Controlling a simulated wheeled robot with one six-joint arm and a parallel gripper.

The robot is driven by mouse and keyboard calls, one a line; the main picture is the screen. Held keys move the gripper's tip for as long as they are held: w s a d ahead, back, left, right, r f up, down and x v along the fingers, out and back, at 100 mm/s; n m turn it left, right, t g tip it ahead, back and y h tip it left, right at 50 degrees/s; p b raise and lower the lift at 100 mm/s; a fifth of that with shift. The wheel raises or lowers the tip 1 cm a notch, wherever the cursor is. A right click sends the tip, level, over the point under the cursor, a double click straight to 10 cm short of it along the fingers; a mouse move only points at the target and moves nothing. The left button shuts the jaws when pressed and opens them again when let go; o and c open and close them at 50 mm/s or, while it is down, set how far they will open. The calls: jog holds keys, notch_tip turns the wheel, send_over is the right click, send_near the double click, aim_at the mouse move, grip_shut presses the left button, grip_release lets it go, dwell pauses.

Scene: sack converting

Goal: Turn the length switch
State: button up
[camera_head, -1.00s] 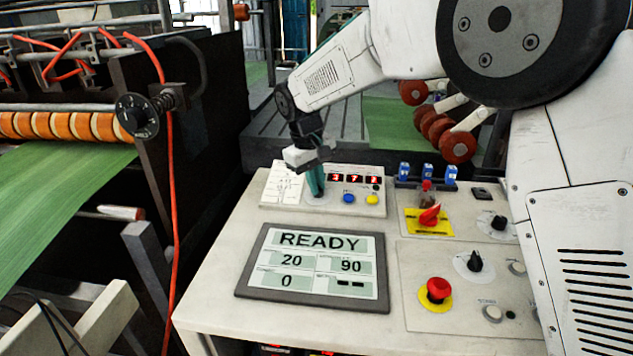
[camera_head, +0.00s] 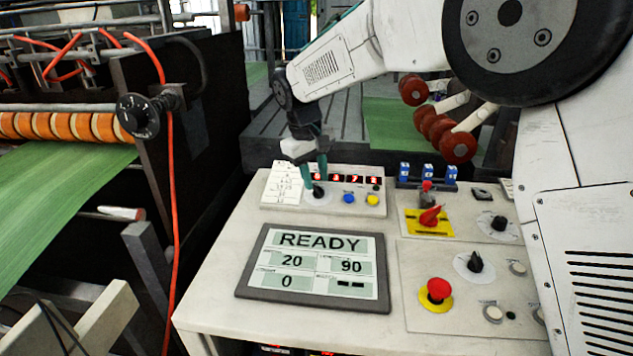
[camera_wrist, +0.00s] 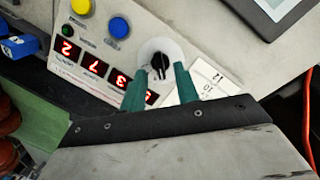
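The length switch appears to be the black knob on a round white plate, on the box with red digits, in the head view (camera_head: 318,191) and the wrist view (camera_wrist: 160,63). My gripper (camera_head: 315,172) is above this knob, pointing down. In the wrist view my gripper (camera_wrist: 163,70) has its two teal fingers apart, one on each side of the knob, with visible gaps. I see no contact, but their height over the knob is hard to judge. The red digit display (camera_head: 347,179) is lit beside the knob.
A blue button (camera_head: 349,198) and yellow button (camera_head: 372,199) sit right of the knob. A printed card (camera_head: 285,184) lies left. The READY screen (camera_head: 313,265), red emergency button (camera_head: 438,290) and red rotary switch (camera_head: 430,216) are on the same desk.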

jog(key=r, duration=0.3)
jog(key=a+r, duration=0.1)
jog(key=r, duration=0.1)
jog(key=shift+s+r, duration=0.2)
jog(key=shift+c, duration=0.3)
jog(key=shift+d, duration=0.1)
grip_shut()
dwell(1.1)
